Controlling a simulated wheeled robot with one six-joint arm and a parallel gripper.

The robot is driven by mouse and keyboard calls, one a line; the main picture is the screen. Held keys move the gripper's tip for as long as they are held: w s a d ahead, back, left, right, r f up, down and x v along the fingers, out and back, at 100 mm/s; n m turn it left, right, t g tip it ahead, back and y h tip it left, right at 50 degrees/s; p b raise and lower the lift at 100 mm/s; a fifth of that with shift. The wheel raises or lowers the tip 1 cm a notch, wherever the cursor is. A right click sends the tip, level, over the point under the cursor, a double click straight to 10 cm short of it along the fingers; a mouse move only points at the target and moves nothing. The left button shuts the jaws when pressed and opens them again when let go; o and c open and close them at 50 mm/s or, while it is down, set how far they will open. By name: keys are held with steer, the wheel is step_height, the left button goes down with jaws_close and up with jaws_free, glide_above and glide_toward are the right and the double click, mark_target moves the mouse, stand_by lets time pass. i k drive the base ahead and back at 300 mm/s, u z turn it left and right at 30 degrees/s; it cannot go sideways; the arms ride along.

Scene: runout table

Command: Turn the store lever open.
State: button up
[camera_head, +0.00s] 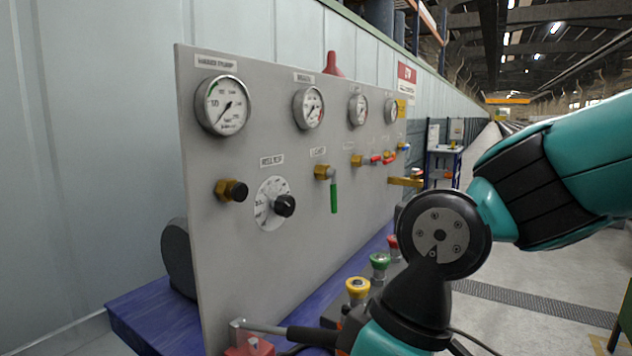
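A grey panel (262,110) carries several valves. A green lever (334,195) hangs straight down from a brass valve (323,172). To its right, a red lever (375,159) sits on another brass valve (357,160). Further right are a second red lever (389,156) and a blue lever (404,148). The small labels are too blurred to tell which lever is the store one. My arm passes in front at the right and bends down to the bottom edge, apart from the levers in the picture. My gripper is not in view.
Several round gauges (223,105) line the panel's top. A black knob (284,206) with a dial sits lower left. Yellow (358,287), green (379,262) and red (393,242) knobs stand below the panel. A black-handled rod (262,328) lies at the bottom. Open floor (520,263) lies right.

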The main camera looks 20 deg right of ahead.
mark_target(365, 161)
steer(key=k, duration=1.25)
steer(key=z, duration=0.6)
steer(key=i, duration=0.4)
steer(key=z, duration=1)
steer(key=i, duration=1.3)
steer(key=u, duration=0.9)
steer(key=i, duration=0.6)
steer(key=u, duration=0.7)
